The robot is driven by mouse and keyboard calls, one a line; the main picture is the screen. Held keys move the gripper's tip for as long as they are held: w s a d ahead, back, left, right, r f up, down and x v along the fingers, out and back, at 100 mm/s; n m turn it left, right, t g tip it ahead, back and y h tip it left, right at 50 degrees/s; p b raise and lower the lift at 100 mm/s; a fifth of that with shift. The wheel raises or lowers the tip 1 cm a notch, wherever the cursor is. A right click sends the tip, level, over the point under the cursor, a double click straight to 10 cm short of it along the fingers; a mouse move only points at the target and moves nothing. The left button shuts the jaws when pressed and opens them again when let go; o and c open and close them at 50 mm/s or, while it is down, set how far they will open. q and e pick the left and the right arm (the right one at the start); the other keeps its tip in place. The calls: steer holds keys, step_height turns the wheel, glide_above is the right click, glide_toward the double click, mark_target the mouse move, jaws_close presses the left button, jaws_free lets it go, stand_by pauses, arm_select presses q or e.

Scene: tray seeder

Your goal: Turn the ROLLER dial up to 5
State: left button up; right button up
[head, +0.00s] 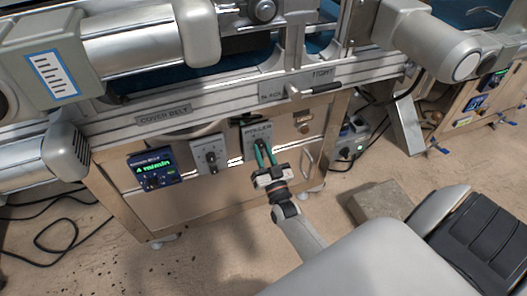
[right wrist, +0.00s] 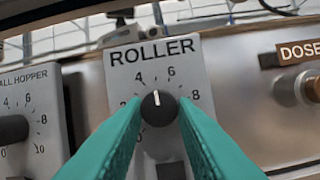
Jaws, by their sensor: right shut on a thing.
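The ROLLER panel (right wrist: 191,73) is a grey plate with a printed scale. It also shows in the head view (head: 249,132) on the machine's front. Its black dial (right wrist: 160,106) has a white pointer line, which points nearly straight up, between the 4 and the 6. My right gripper (right wrist: 159,112) has its teal fingers on either side of the dial, shut on it. In the head view the right gripper (head: 263,153) reaches the panel from below, and its fingers partly cover the dial. My left gripper is not in view.
The WALL HOPPER dial (right wrist: 12,130) is left of the ROLLER panel, and a DOSE knob (right wrist: 312,86) is on the right. A blue display (head: 153,169) with green text sits farther left. A block (head: 382,203) lies on the floor at right.

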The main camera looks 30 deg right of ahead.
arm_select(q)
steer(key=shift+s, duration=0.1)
arm_select(e)
steer(key=shift+f, duration=0.1)
stand_by(0.3)
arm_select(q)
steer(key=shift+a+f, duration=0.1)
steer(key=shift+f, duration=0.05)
arm_select(e)
steer(key=o, duration=1)
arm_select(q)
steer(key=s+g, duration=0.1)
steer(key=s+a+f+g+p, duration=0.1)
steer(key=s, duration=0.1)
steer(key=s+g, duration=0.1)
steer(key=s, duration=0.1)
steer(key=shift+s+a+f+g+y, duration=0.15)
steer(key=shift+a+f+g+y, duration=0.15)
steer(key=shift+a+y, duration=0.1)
arm_select(e)
steer(key=v, duration=1.2)
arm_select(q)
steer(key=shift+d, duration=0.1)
arm_select(e)
steer(key=shift+a, duration=0.15)
